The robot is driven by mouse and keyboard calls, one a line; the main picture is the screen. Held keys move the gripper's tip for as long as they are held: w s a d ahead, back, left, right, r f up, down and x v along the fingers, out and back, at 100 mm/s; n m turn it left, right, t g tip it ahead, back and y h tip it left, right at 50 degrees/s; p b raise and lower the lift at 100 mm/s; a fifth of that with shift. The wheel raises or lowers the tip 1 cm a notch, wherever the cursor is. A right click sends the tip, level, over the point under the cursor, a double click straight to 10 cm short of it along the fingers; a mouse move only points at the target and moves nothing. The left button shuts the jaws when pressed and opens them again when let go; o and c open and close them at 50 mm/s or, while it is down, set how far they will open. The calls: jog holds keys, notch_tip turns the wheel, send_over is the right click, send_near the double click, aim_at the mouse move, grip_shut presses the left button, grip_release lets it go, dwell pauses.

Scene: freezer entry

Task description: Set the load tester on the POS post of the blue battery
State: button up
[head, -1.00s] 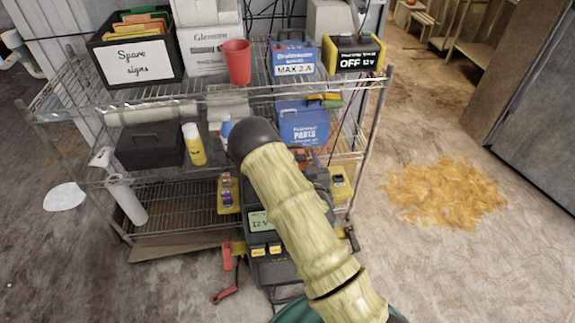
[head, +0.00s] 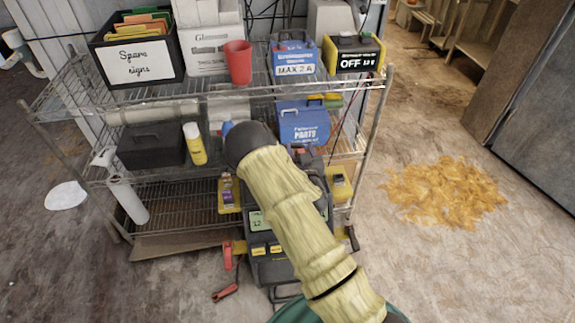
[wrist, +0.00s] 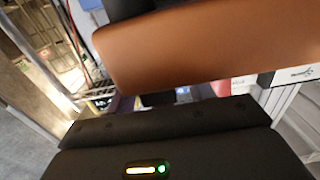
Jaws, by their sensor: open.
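My arm, in a ribbed pale yellow sleeve, crosses the middle of the head view and hides my gripper there. In the wrist view my gripper (wrist: 185,98) is open: an orange-brown block fills the top and a dark piece with small lights the bottom. Nothing is visibly held between them. A dark unit with a pale green display (head: 257,221) stands at the front of the rack, partly behind my arm. I cannot tell whether it is the load tester.
A wire rack (head: 185,98) holds a black sign box (head: 137,57), a red cup (head: 238,63), a blue charger (head: 293,56), a black-yellow unit (head: 355,54) and a blue parts case (head: 303,123). A red clamp (head: 225,292) lies on the floor. Floor at right is open, with an orange patch (head: 447,192).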

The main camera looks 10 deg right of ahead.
grip_shut()
jog(key=shift+r, duration=0.15)
notch_tip(320, 180, up, 10)
dwell(0.7)
dwell(0.5)
jog(key=shift+r+p, duration=1.3)
jog(key=shift+r, duration=0.55)
